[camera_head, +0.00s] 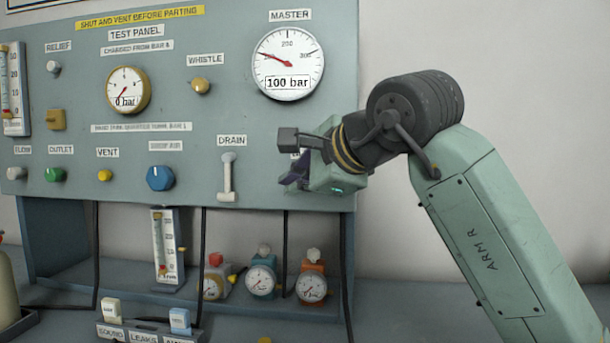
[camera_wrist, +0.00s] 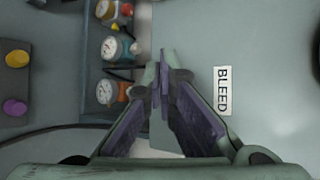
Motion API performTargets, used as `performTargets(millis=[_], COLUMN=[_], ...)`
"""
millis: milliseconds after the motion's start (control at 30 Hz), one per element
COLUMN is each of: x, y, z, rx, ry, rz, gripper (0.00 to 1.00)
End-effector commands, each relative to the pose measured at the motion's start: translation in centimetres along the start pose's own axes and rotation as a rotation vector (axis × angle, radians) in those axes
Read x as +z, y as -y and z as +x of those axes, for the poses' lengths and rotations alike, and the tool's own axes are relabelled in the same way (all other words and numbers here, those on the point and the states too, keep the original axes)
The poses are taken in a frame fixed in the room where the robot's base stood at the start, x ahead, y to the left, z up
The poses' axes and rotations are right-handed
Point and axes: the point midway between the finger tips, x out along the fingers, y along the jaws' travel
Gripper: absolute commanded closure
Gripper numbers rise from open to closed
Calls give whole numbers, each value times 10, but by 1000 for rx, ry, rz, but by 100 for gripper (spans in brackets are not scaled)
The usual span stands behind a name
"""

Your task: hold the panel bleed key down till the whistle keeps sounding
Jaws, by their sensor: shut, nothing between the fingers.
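My gripper (camera_head: 290,180) is shut and empty, its purple-padded fingers at the lower right of the grey-green panel (camera_head: 240,110), under the master gauge (camera_head: 287,63). In the wrist view my gripper (camera_wrist: 164,75) has its fingertips together beside the BLEED label (camera_wrist: 222,90). The bleed key itself does not show clearly; the fingers seem to cover its place. I cannot tell whether they touch or press it. The brass whistle (camera_head: 200,86) sits on the panel's upper middle. The test gauge (camera_head: 128,90) reads 0 bar; the master gauge reads 100 bar.
The white drain lever (camera_head: 228,176) is just left of my gripper. Below, several small gauges, including an orange-bodied one (camera_head: 311,285), stand in the recess. A blue knob (camera_head: 160,178) is further left. Dark hoses hang under the panel. The wall at right is bare.

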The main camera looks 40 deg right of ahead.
Motion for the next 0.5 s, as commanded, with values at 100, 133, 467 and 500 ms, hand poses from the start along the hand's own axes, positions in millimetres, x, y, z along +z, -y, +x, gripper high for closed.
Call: performTargets(millis=[100,133,467,500], x=[-4,-5,-7,-7], y=[6,6,7,7], z=[6,7,10,10], rx=[-1,-1,-1,-1], ry=[0,0,0,0], rz=[2,2,0,0], gripper=[100,100,100,100])
